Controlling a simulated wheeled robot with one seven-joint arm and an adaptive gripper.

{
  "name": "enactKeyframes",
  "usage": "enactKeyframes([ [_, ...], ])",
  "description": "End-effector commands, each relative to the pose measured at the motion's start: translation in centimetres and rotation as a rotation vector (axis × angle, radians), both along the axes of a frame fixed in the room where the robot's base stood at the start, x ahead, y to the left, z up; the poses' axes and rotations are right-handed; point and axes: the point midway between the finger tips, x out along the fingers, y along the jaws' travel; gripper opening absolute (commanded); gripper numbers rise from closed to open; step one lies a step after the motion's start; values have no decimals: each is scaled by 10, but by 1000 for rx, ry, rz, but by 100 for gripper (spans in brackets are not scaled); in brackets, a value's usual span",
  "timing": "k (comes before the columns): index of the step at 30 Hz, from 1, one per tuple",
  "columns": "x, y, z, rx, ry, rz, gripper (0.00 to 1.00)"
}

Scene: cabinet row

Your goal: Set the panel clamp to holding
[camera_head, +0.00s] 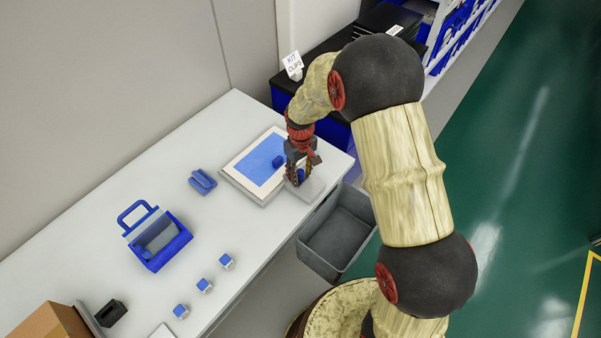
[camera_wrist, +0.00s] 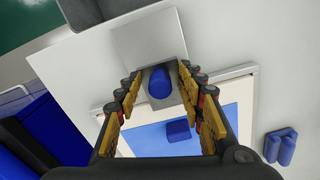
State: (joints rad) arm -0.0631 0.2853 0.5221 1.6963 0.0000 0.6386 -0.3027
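The panel clamp seems to be a grey metal plate (camera_wrist: 150,38) with an upright blue rounded handle (camera_wrist: 159,83). It sits beside a light-framed panel with a blue sheet (camera_head: 252,158) on the bench. A small blue block (camera_wrist: 178,130) lies on the blue sheet, and it also shows in the head view (camera_head: 278,161). My gripper (camera_wrist: 159,80) is open over the clamp, pointing down. The blue handle shows between its fingertips, with a gap on each side. In the head view my gripper (camera_head: 299,180) covers most of the handle. Whether the fingers reach handle height I cannot tell.
A blue tote (camera_head: 158,240), a blue part (camera_head: 202,181) and several small white-and-blue blocks (camera_head: 204,286) are on the white bench. A grey bin (camera_head: 337,236) is below the front edge. A sign (camera_head: 292,63) stands on the dark cabinet behind. The bench left of the panel has free room.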

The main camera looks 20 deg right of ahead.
Motion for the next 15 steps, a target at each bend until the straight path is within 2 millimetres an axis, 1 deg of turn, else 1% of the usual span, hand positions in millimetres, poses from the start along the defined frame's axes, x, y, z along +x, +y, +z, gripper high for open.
enactKeyframes([
  [2,1,0,6,0,-3,0,39],
  [5,2,0,19,0,-5,0,39],
  [15,1,0,86,0,-3,0,39],
])
